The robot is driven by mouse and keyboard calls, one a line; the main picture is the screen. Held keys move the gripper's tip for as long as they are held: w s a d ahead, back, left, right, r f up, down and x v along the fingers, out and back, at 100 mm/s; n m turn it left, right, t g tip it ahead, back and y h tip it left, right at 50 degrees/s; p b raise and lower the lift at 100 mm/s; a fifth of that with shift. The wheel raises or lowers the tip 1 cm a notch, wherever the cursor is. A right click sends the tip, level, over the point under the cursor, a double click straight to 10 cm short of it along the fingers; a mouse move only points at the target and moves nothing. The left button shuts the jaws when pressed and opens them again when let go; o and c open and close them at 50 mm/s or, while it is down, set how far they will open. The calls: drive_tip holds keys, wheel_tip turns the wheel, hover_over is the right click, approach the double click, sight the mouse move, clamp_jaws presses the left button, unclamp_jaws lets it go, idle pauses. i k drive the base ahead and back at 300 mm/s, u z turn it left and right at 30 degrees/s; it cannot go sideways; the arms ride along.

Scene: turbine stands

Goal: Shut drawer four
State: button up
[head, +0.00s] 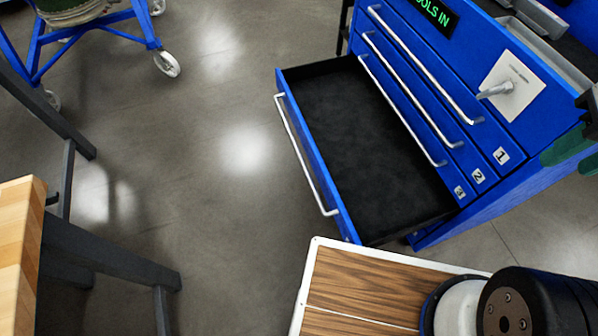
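The blue tool chest (452,150) stands at the upper right, its front facing lower left. Its lowest drawer in view, drawer four (365,150), is pulled far out; its black inside is bare and looks empty. Its silver handle (303,155) runs along the blue front, toward the left. The drawers labelled 1, 2 and 3 above it look shut. Any label on the open drawer's front is hidden. My gripper is not in view; only a black and white part of my arm shows at the bottom right.
A key or latch on a white plate (513,85) sits on the chest, near a lit sign (430,14). A wooden bench (22,220) with dark legs is at the left. A blue wheeled stand (90,40) is at the upper left. Grey floor (215,180) left of the drawer is clear.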

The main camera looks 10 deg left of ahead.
sight(379, 187)
drive_tip(key=k, duration=0.5)
drive_tip(key=u, duration=1.35)
drive_tip(key=i, duration=0.5)
drive_tip(key=z, duration=0.75)
